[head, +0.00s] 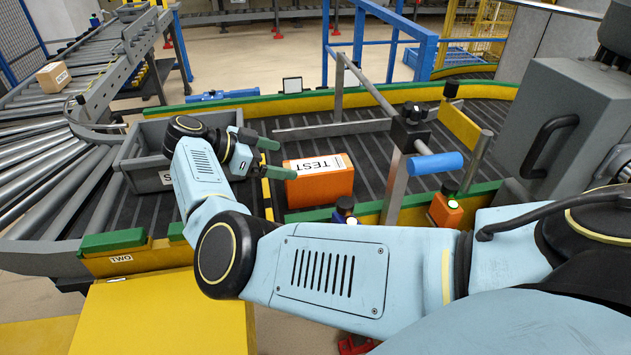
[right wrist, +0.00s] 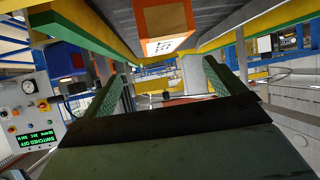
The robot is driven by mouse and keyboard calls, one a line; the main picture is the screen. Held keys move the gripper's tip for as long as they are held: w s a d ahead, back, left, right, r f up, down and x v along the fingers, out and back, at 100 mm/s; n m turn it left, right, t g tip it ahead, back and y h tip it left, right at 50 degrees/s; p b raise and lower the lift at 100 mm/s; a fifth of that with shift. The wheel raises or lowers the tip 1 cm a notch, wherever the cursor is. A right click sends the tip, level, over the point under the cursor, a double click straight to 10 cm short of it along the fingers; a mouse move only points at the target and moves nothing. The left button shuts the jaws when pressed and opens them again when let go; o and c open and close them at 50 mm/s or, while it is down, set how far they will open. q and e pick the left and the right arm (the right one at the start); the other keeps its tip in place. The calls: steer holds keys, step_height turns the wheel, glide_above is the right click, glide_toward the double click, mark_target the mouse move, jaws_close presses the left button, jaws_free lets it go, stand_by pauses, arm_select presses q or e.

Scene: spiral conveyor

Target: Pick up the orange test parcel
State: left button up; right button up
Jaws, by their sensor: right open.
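The orange test parcel (head: 322,188), a box with a white TEST label on top, lies on the dark conveyor belt in the middle of the head view. In the right wrist view the parcel (right wrist: 165,18) shows at the top edge, partly cut off. My right gripper (head: 272,158) is open at the parcel's left end, its green-padded fingers pointing toward it. In the right wrist view nothing sits between the fingers (right wrist: 165,88). I cannot tell whether a fingertip touches the box. My left gripper is not in view.
A grey tote (head: 145,165) stands behind my right forearm on the left. A post with a blue handle (head: 435,164) rises right of the parcel. A green-and-yellow rail (head: 395,216) borders the belt in front. A cardboard box (head: 53,75) sits on the roller conveyor at far left.

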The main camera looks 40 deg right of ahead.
mark_target(316, 165)
steer(key=x, duration=0.4)
steer(key=shift+d, duration=0.1)
steer(key=x, duration=0.5)
steer(key=shift+w+d+f, duration=0.1)
steer(key=shift+w, duration=0.15)
steer(key=c, duration=1.8)
steer(key=shift+r, duration=0.5)
steer(key=shift+c, duration=0.8)
step_height(316, 165, up, 17)
steer(key=p, duration=0.2)
steer(key=shift+r, duration=0.1)
